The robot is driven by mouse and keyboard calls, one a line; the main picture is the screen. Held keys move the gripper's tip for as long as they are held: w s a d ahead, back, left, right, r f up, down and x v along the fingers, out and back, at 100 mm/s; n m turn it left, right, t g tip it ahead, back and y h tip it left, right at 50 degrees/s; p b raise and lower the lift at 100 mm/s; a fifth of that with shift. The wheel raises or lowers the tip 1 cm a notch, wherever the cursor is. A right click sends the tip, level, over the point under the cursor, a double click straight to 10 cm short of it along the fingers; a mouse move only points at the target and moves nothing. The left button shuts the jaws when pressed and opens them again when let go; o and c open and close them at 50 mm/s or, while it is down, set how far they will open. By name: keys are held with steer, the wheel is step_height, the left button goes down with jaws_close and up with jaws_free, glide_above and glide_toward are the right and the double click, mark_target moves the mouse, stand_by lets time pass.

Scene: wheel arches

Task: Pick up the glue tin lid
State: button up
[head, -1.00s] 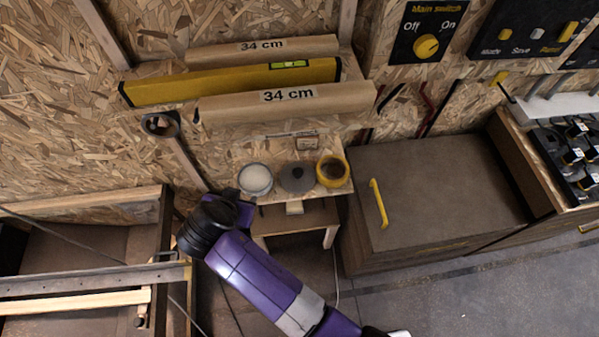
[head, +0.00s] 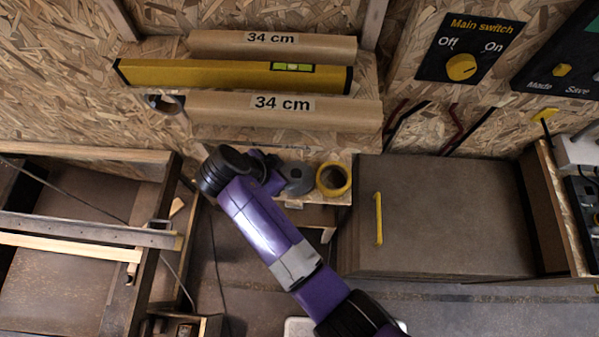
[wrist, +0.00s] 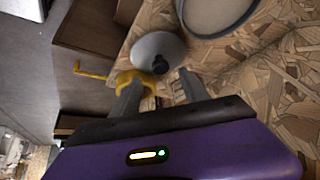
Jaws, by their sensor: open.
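The glue tin lid, a grey disc with a dark knob in its middle, lies on a small wooden shelf; it shows in the head view (head: 298,181), partly hidden by my arm, and in the wrist view (wrist: 157,45). My gripper (wrist: 160,77) is open and empty. In the wrist view its two fingers point toward the lid, with the dark knob just beyond the gap between them. I cannot tell how far above the lid the fingertips are. In the head view my wrist hides the fingers.
A yellow tape ring (head: 333,178) sits right of the lid; the left finger partly covers it in the wrist view. A round pale-topped tin (wrist: 213,14) is on the lid's other side. Cardboard tubes (head: 335,111) and a yellow level (head: 220,76) lie behind. A brown cabinet (head: 440,215) stands right.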

mark_target(294, 175)
steer(key=shift+a+p+x, duration=0.2)
steer(key=shift+p+x, duration=0.3)
steer(key=shift+x, duration=2.55)
steer(key=shift+s+f, duration=0.15)
jaws_close()
